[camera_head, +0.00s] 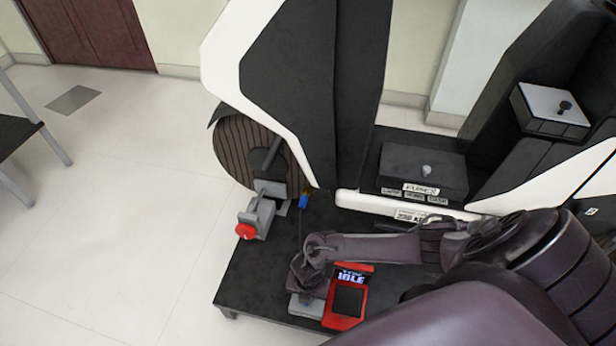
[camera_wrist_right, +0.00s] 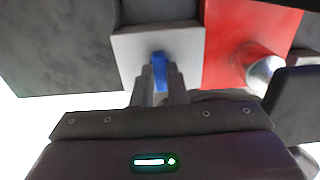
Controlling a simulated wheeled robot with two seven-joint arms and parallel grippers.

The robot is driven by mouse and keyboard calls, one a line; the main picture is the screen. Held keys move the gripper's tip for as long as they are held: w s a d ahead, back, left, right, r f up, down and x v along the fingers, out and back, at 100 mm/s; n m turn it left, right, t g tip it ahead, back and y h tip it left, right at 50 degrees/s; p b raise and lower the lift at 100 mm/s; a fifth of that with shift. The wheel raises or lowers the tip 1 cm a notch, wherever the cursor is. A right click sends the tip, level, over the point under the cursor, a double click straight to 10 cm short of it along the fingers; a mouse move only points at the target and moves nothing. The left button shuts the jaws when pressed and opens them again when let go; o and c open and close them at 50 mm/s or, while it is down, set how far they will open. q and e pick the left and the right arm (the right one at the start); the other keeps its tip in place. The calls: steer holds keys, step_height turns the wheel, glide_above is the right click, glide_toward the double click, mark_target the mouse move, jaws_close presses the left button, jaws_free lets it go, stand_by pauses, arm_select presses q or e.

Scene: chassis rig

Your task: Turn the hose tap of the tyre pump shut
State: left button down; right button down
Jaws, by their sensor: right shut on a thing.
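The tyre pump (camera_head: 342,318) is a red unit on the dark platform, with a display reading IDLE. It also shows in the right wrist view (camera_wrist_right: 222,60). A light grey block (camera_wrist_right: 190,48) sits against the pump's side and carries the blue lever of the hose tap (camera_wrist_right: 160,62). My right gripper (camera_wrist_right: 160,80) is shut on this blue lever, one finger on each side. In the head view the right gripper (camera_head: 306,282) hangs above the grey block and hides the lever. My left gripper is in neither view.
A wheel (camera_head: 240,150) stands in the chassis rig behind, with a red knob (camera_head: 245,231) on a grey clamp and a small blue piece (camera_head: 303,200) beside it. The dark platform (camera_head: 255,275) is bare left of my right gripper.

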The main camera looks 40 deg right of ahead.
steer(key=shift+a, duration=0.1)
stand_by(0.3)
steer(key=c, duration=1.4)
jaws_free()
steer(key=shift+c, duration=0.2)
